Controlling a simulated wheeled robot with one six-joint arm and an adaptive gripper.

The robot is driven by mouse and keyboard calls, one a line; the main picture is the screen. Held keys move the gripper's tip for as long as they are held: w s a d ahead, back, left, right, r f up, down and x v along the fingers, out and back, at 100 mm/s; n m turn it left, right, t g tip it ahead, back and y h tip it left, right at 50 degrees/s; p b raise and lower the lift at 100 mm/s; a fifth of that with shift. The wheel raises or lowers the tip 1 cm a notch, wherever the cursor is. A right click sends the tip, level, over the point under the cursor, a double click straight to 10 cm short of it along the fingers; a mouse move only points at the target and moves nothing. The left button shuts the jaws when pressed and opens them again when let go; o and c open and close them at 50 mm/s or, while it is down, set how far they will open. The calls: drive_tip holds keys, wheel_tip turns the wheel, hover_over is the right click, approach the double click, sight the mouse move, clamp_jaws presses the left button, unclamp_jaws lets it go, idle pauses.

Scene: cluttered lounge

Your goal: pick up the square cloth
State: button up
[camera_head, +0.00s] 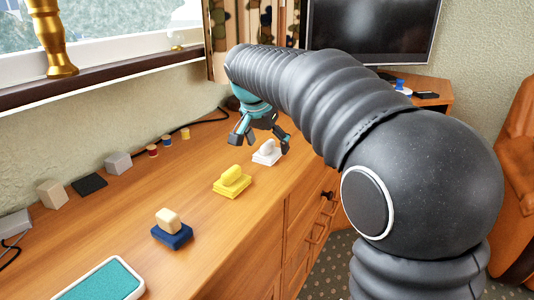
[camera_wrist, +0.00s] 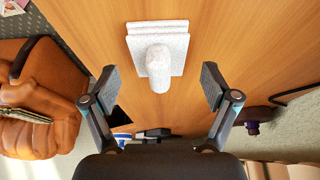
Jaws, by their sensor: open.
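A white speckled square piece (camera_wrist: 175,28) lies under my gripper, flat and layered like a folded cloth, with a rounded white piece (camera_wrist: 158,68) on it. It also shows in the head view (camera_head: 259,159). A similar yellow square (camera_head: 230,192) with a yellow rounded piece on top and a blue square (camera_head: 170,238) with a cream block on top lie nearer. A thin black square (camera_head: 89,184) lies by the wall. I cannot tell by looks which is the square cloth. My gripper (camera_wrist: 159,84) is open and empty, its fingers apart on either side of the white rounded piece.
All stand on a long wooden cabinet top (camera_head: 135,220). Grey and tan blocks (camera_head: 118,163) and small spools (camera_head: 152,151) line the wall. A teal-topped tray (camera_head: 105,282) lies at the near edge. A dark screen (camera_head: 372,30) stands behind.

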sight(272, 139)
drive_tip(key=shift+f, duration=0.2)
drive_tip(key=c, duration=1.2)
drive_tip(key=shift+r, duration=0.15)
drive_tip(key=shift+c, duration=0.2)
drive_tip(key=r, duration=0.4)
drive_tip(key=shift+d+r+p, duration=0.2)
drive_tip(key=shift+p, duration=0.1)
drive_tip(key=s+d+r, duration=0.3)
drive_tip(key=d+r, duration=0.3)
drive_tip(key=d, duration=0.5)
drive_tip(key=shift+r, duration=0.2)
